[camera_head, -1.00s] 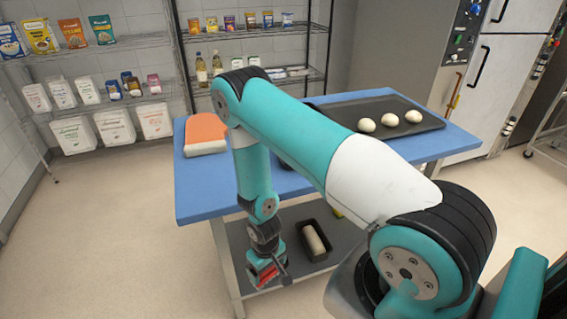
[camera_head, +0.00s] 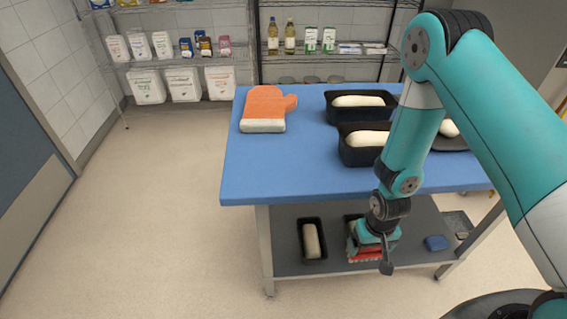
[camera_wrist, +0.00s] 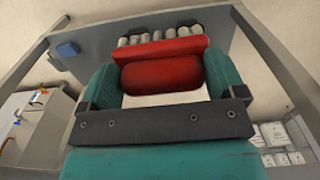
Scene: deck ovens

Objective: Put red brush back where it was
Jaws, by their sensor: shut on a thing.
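The red brush (camera_wrist: 160,75) is between the two teal fingers of my gripper (camera_wrist: 158,88) in the wrist view, with a row of pale bristle tufts at its far side. My gripper is shut on it. In the head view, my gripper (camera_head: 372,248) hangs down at the front of the table's lower shelf, and the red of the brush (camera_head: 366,258) shows below it. I cannot tell whether the brush touches the grey lower shelf (camera_head: 285,260).
The blue-topped table (camera_head: 290,170) holds an orange oven mitt (camera_head: 267,108) and dark loaf tins (camera_head: 350,150) with dough. A loaf tin (camera_head: 312,240) and a blue item (camera_head: 436,242) lie on the lower shelf. Wire racks stand behind. The floor at left is clear.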

